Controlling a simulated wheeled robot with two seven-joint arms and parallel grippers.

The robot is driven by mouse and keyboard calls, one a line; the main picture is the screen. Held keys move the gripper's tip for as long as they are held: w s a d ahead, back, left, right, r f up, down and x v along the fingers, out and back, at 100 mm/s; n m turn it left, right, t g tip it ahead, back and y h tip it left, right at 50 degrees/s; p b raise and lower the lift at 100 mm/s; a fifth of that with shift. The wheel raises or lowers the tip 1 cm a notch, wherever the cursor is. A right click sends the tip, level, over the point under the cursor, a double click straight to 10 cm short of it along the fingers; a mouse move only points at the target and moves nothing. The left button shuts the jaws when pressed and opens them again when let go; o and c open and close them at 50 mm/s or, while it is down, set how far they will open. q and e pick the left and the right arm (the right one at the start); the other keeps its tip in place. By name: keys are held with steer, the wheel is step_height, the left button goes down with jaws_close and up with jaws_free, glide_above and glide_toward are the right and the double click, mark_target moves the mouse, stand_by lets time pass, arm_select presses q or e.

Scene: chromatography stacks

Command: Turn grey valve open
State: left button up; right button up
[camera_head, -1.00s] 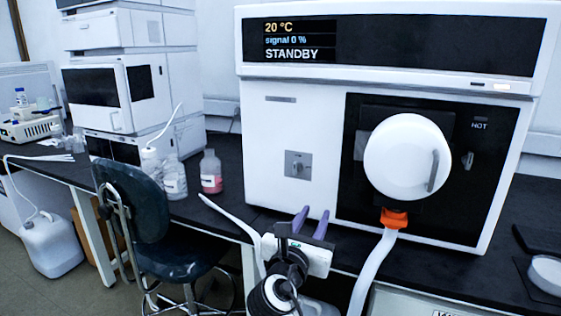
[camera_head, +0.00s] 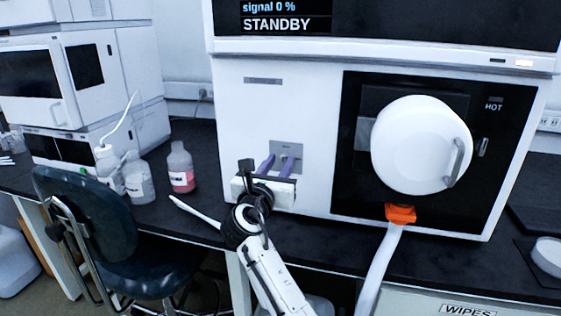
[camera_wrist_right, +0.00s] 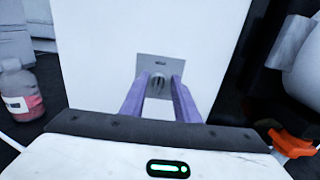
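The grey valve is a small knob on a square grey plate (camera_head: 287,150) on the white front of the instrument, left of the black panel. In the right wrist view the knob (camera_wrist_right: 159,86) shows between my fingertips, on its grey plate (camera_wrist_right: 150,66). My right gripper (camera_head: 276,162) is open, with two purple fingers pointing at the plate. In the right wrist view the fingers (camera_wrist_right: 158,80) stand one on each side of the knob. I cannot tell whether they touch it. The head view hides most of the knob behind the fingers. My left gripper is not in view.
The instrument's black panel (camera_head: 353,188) carries a round white door (camera_head: 415,145) and an orange clip (camera_head: 400,214) with a white hose. Bottles (camera_head: 181,170) stand on the dark bench to the left. A chair (camera_head: 90,215) stands in front. The display reads STANDBY.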

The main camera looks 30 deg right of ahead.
steer(key=shift+x, duration=0.8)
steer(key=shift+w+d, duration=0.1)
steer(key=shift+w, duration=0.1)
jaws_close()
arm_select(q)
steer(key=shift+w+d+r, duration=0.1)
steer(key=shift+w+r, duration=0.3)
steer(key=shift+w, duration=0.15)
